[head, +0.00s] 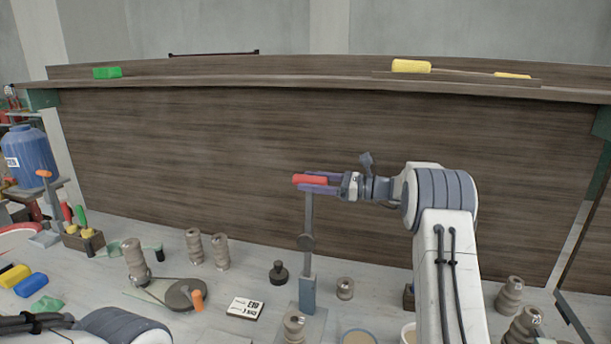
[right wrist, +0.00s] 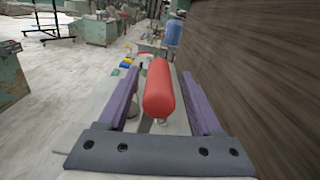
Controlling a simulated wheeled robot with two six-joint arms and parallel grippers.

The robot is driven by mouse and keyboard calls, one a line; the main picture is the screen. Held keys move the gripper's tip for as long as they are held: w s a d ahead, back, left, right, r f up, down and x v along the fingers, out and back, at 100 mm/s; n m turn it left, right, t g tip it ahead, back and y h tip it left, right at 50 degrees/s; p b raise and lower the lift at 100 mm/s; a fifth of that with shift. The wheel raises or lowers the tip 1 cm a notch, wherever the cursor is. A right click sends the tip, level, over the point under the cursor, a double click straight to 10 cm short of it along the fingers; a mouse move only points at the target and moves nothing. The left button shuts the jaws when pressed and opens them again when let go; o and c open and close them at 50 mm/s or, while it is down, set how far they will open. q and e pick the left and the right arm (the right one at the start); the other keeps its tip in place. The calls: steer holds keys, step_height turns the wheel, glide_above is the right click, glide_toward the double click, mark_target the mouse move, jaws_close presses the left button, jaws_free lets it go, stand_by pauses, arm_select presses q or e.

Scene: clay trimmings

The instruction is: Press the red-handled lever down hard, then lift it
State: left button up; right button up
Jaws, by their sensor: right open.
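The red handle (head: 309,180) tops an upright grey lever (head: 308,222) standing on a blue-grey post (head: 307,294) on the bench. The lever arm points up. My right gripper (head: 318,182) comes in from the right at handle height, its purple fingers around the handle. In the right wrist view the red handle (right wrist: 159,90) lies between the two open fingers (right wrist: 157,92), with a gap visible on each side. Part of my left arm (head: 120,330) shows at the lower left edge; its gripper is out of view.
Stacked clay pieces (head: 134,262), a label block (head: 245,308), a dark knob-like weight (head: 278,272) and bowls (head: 358,337) stand around the lever's base. A wooden back panel (head: 200,150) rises close behind, with a shelf (head: 250,86) above. A blue barrel (head: 30,156) stands at far left.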

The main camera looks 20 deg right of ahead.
steer(key=shift+x, duration=0.85)
jaws_close()
stand_by(0.8)
